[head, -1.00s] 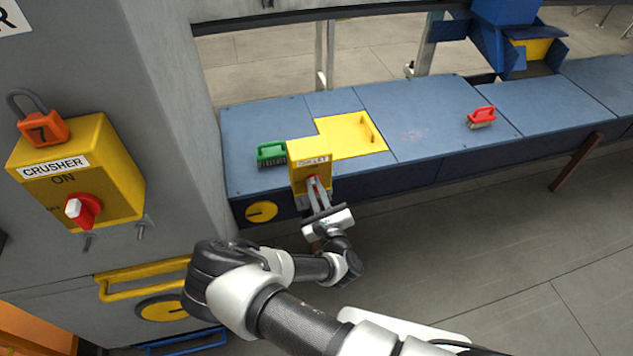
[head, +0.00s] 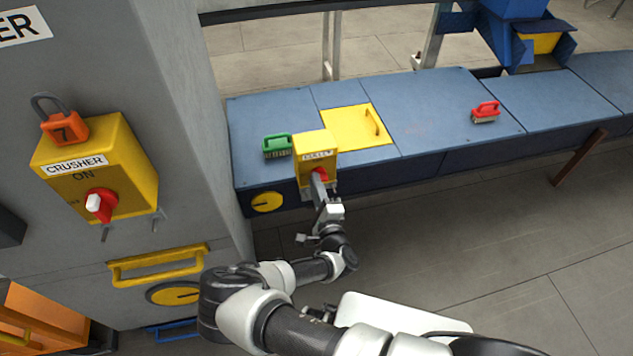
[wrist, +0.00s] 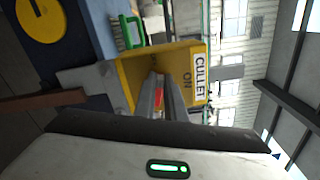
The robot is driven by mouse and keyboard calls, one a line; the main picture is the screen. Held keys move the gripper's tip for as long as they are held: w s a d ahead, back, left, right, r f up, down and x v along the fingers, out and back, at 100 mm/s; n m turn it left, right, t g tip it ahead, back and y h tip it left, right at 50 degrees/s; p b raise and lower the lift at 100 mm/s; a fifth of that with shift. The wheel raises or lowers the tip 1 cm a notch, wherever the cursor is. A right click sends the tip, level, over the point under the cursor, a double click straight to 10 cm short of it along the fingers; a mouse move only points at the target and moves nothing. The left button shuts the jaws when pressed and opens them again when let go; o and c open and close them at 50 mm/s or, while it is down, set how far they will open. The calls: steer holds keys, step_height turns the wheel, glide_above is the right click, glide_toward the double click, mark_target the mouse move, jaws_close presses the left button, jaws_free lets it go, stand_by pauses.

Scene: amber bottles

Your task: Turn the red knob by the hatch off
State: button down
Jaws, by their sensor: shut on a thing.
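The red knob (head: 320,175) is on the front of a yellow switch box (head: 316,146) beside the yellow hatch (head: 350,128) in the blue bench. In the wrist view the box (wrist: 187,62) carries a label reading CULLET and the word ON. My gripper (head: 321,186) reaches the box front, and its fingers (wrist: 163,95) are shut on the knob. Only a bit of the red knob (wrist: 159,97) shows between the fingers, so its exact angle is hidden.
Another yellow box (head: 98,165) marked CRUSHER, with a red and white knob (head: 101,204) and an orange padlock (head: 66,128), is on the grey cabinet at left. A green brush (head: 277,145) lies beside the hatch box. A red brush (head: 486,112) lies farther right.

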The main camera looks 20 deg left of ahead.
steer(key=shift+f+n, duration=0.15)
steer(key=shift+n, duration=0.65)
steer(key=shift+f+n, duration=0.15)
steer(key=shift+n, duration=0.95)
steer(key=c, duration=1.8)
jaws_free()
steer(key=p+v, duration=0.2)
steer(key=v, duration=1.5)
steer(key=shift+s+d, duration=0.1)
steer(key=shift+d, duration=0.1)
